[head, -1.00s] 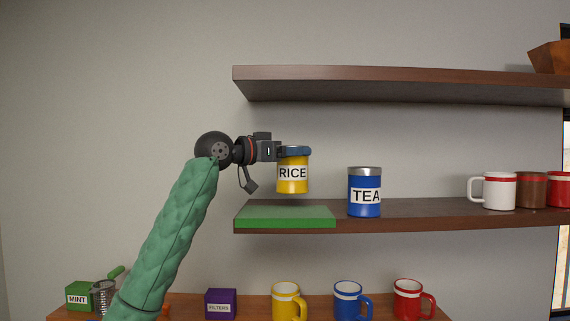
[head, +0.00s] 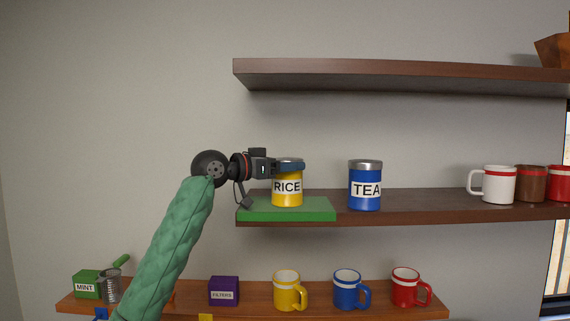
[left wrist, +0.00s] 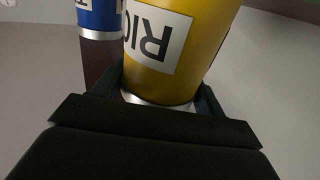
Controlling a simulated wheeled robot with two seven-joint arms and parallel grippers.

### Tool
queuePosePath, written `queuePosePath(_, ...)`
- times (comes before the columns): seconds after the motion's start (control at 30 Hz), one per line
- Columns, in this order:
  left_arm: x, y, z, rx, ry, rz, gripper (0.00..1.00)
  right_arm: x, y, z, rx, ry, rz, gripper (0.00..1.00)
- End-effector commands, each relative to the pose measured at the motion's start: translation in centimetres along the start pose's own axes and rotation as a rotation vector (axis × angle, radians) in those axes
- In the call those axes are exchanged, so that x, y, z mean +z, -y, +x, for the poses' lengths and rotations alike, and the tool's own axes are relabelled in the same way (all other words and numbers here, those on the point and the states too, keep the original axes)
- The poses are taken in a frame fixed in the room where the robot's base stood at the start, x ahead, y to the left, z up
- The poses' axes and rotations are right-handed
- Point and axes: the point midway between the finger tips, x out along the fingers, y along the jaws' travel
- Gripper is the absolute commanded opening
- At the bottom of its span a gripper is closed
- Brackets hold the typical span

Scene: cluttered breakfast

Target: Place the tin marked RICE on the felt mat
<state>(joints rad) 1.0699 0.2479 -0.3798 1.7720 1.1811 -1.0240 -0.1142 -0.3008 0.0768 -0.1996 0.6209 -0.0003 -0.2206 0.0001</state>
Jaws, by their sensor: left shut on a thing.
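The yellow tin marked RICE (head: 287,192) is upright over the green felt mat (head: 318,208) on the middle shelf. Its base appears to meet the mat. My left gripper (head: 290,165) is shut on the upper part of the tin, just below its lid. In the left wrist view the tin (left wrist: 185,45) fills the space between the fingers, with its label upside down. My right gripper is not in view.
A blue tin marked TEA (head: 365,188) stands on the shelf (head: 430,207) right of the mat. Several mugs, including a white one (head: 497,185), stand farther right. The upper shelf (head: 400,75) runs overhead. Other mugs and boxes stand on the lower shelf (head: 375,312).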

Motion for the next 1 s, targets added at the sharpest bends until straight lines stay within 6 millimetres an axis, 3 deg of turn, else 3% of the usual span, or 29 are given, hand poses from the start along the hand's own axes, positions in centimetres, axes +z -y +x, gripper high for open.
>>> queuePosePath(0.17, 0.3, 0.0, 0.0, 0.000, 0.000, 0.000, 0.47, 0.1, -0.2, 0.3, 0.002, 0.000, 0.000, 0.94)
queuePosePath(0.2, 0.2, 0.0, 0.0, 0.000, 0.000, 0.000, 0.78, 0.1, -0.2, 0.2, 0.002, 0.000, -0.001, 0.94)
queuePosePath(0.3, 0.2, 0.0, 0.0, 0.000, 0.000, 0.000, 0.93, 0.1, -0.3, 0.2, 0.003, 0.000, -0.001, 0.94)
queuePosePath(0.67, -0.2, 0.0, 0.0, 0.000, 0.000, 0.000, 0.93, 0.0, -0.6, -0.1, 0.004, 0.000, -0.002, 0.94)
queuePosePath(0.87, 0.5, 0.1, -2.6, -0.002, 0.001, 0.003, 0.93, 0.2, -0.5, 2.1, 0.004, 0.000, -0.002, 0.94)
queuePosePath(1.0, 0.6, 0.1, -5.4, -0.003, 0.000, 0.003, 0.93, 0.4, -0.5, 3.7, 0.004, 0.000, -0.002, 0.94)
